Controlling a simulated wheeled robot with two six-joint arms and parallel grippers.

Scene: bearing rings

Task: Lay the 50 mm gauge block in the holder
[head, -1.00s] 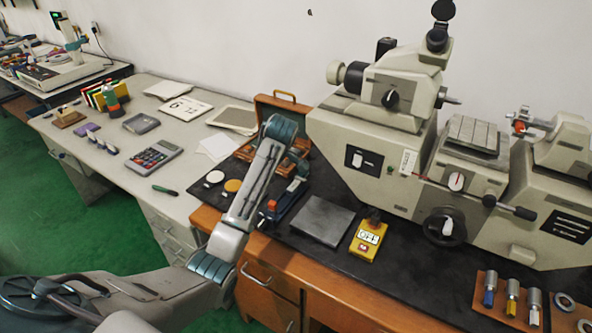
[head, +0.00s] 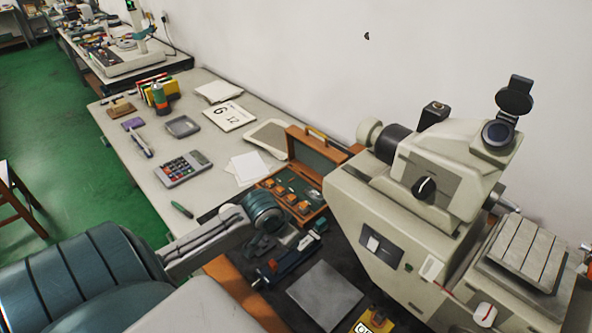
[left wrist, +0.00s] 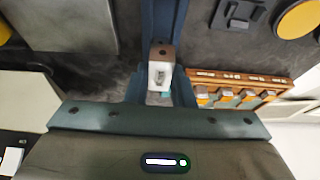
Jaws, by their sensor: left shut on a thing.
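My left gripper (left wrist: 160,88) is shut on a small pale metal block, the gauge block (left wrist: 160,74), seen end-on between the fingers in the left wrist view. The long blue holder (left wrist: 165,18) runs straight beyond the block; I cannot tell whether they touch. In the head view the blue holder (head: 292,262) lies on the dark mat, and my left wrist is above and beside its far part. There the fingertips and block are mostly hidden by my arm. My right gripper is in neither view.
An open wooden case (head: 318,160) with several blocks stands just behind the holder. A grey plate (head: 325,294) lies to its right, with a yellow box (head: 374,320) and the large measuring machine (head: 400,215) beyond. A calculator (head: 183,168) and green-handled tool (head: 181,210) lie left.

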